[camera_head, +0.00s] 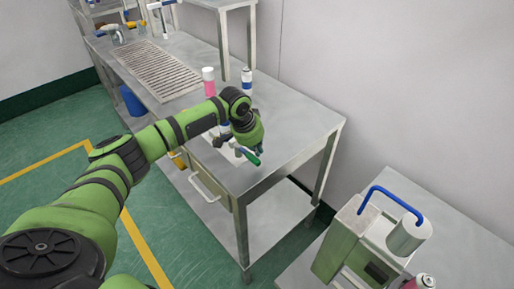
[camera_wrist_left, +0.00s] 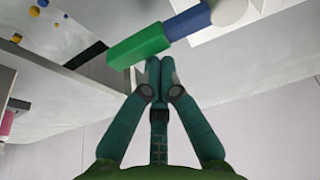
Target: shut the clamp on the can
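My left gripper (camera_head: 257,148) reaches down over the near end of the steel table. In the left wrist view its teal fingers (camera_wrist_left: 155,66) are drawn together at the tips, with nothing visible between them. A green clamp handle (camera_head: 252,158) shows just by the fingertips. In the left wrist view the handle (camera_wrist_left: 140,45) lies across and just beyond the tips, joined to a blue part (camera_wrist_left: 187,21); I cannot tell whether they touch. The clamp's body and the can in it are mostly hidden behind my gripper and wrist. My right gripper is not in view.
A pink bottle (camera_head: 209,82) and a white-and-blue can (camera_head: 247,80) stand farther back on the steel table (camera_head: 290,125). A machine with a blue hose (camera_head: 398,197) stands on a second table at lower right. The table's right part is clear.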

